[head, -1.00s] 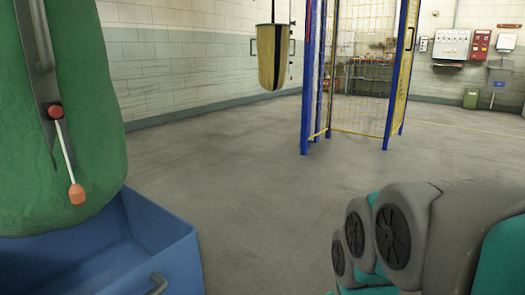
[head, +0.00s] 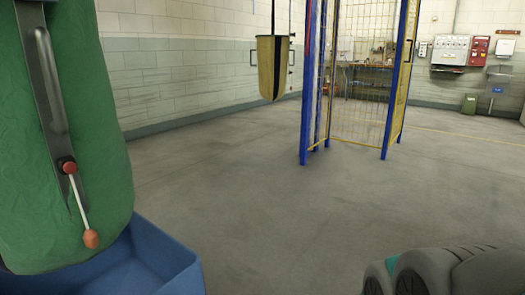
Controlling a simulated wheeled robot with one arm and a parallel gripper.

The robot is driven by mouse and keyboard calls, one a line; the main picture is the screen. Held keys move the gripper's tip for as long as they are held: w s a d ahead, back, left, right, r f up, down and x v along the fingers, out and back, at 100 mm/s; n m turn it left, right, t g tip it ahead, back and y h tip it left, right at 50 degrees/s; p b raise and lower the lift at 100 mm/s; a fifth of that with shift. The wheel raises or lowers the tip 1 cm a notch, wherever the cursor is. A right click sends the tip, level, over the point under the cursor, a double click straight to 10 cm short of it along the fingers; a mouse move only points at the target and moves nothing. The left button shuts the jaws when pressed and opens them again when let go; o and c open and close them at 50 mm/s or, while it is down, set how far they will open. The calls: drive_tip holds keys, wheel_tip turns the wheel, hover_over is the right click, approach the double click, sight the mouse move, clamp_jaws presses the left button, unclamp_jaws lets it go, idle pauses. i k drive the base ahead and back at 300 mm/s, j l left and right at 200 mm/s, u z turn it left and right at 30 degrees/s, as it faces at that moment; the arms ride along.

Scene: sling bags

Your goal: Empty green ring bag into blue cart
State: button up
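The green bag (head: 95,140) hangs large at the left of the head view, cut off by the frame's left and top edges. A dark metal strip with a handle (head: 52,80) runs down its front, with a red knob (head: 68,166) and a thin lever ending in an orange tip (head: 91,239). The blue cart (head: 165,262) stands below the bag at the lower left, and the bag's bottom overlaps its near view. The part of the cart's inside that shows looks empty. My gripper is not in view; only my grey and teal arm shows at the lower right.
A yellow and black bag (head: 272,68) hangs near the back wall. A blue-framed yellow mesh cage (head: 360,80) stands at the back centre. Wall boxes (head: 455,50) and a green bin (head: 469,103) are at the far right. The concrete floor (head: 270,190) between is clear.

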sight(70, 167)
drive_tip(key=u, duration=1.6)
